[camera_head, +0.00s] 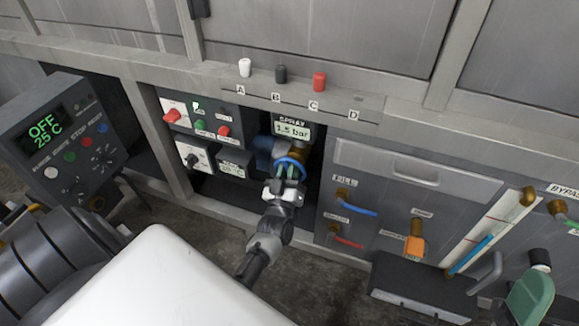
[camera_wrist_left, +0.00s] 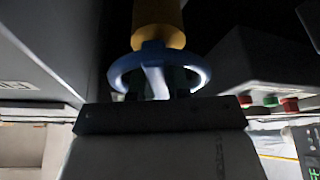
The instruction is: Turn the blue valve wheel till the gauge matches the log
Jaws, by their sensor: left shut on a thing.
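The blue valve wheel (camera_head: 291,163) sits in the recess under the bench, on a brass stem. In the left wrist view the blue wheel (camera_wrist_left: 124,66) is close ahead, below a yellow brass body (camera_wrist_left: 158,22). My left gripper (camera_head: 287,180) is shut on the wheel, its fingers partly hiding it. The gauge display (camera_head: 292,130) above the wheel is labelled SPRAY and seems to read 1.5 bar, though the first digit is unclear. I cannot make out a log in these views. My right gripper is not in view.
A switch panel (camera_head: 203,121) with red and green knobs is left of the wheel. A control box (camera_head: 62,130) reads OFF 25 C. Right of the recess are a blue lever (camera_head: 358,210), a red lever (camera_head: 347,242) and an orange-handled valve (camera_head: 414,246).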

